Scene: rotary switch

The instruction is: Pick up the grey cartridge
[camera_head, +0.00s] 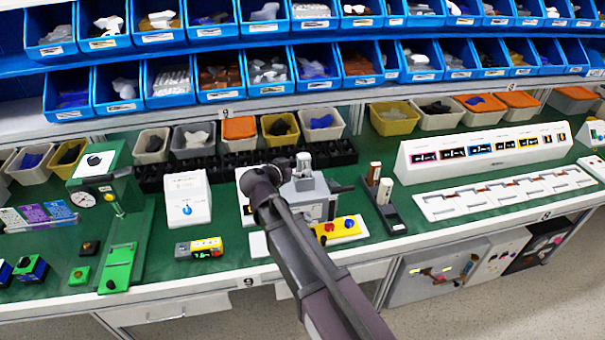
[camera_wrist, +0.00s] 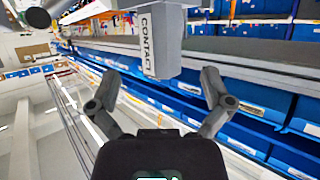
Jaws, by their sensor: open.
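In the wrist view a grey block (camera_wrist: 158,42) lettered CONTACT hangs from the top edge down to between my gripper's (camera_wrist: 160,82) fingertips. The fingers are spread apart on either side, with a visible gap to it. I cannot tell whether this block is the grey cartridge. In the head view my dark arm reaches over the counter to a grey machine (camera_head: 317,193), and a small grey block (camera_head: 303,164) stands upright on top. My wrist is just left of that block; the fingers are not clear there.
A black stand (camera_head: 395,222) with two cylinders is right of the machine. A yellow pad with buttons (camera_head: 345,229) lies in front. A white box with a blue dial (camera_head: 187,200) and a green press (camera_head: 120,255) are at left. Blue bins (camera_head: 120,105) line the shelves behind.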

